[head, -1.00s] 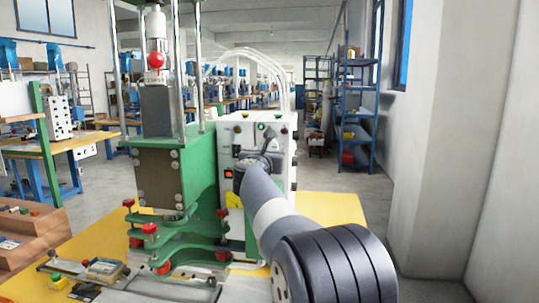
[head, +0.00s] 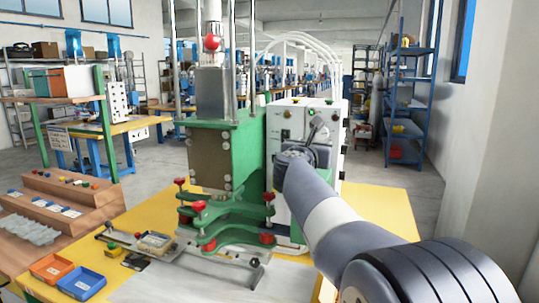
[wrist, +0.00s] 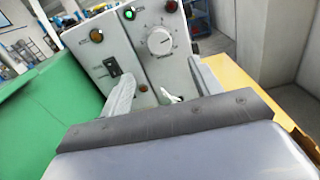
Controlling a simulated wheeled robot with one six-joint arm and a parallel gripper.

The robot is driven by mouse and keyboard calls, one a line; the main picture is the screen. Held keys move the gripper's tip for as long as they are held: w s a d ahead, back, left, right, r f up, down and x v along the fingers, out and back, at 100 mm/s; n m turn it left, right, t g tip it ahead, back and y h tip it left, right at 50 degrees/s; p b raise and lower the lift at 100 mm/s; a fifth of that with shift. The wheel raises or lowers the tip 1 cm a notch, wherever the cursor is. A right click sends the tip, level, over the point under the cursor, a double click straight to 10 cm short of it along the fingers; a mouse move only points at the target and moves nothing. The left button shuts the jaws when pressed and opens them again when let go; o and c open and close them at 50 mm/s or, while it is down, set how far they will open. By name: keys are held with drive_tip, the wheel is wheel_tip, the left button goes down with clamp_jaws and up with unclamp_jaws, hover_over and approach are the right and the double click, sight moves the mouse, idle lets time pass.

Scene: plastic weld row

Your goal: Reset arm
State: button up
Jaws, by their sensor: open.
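My arm reaches from the lower right of the head view toward the white control box (head: 291,128) of the welding machine. The panel carries a grey dial (wrist: 160,41), a lit green button (wrist: 129,14), an orange lamp (wrist: 96,36) and a black rocker switch (wrist: 112,67). Whether the fingers touch the panel cannot be told. In the head view my wrist hides part of the box.
The green press (head: 232,150) stands left of the box on a yellow table (head: 375,205). An orange tray (head: 51,267) and a blue tray (head: 81,282) lie at the front left. A wooden stepped rack (head: 100,198) stands further left. Blue shelving (head: 408,95) and a wall are at right.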

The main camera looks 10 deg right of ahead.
sight(320, 135)
drive_tip(key=p+x, duration=0.2)
drive_tip(key=x, duration=0.8)
drive_tip(key=shift+w+d, duration=0.15)
drive_tip(key=shift+w, duration=0.05)
drive_tip(key=shift+s, duration=0.1)
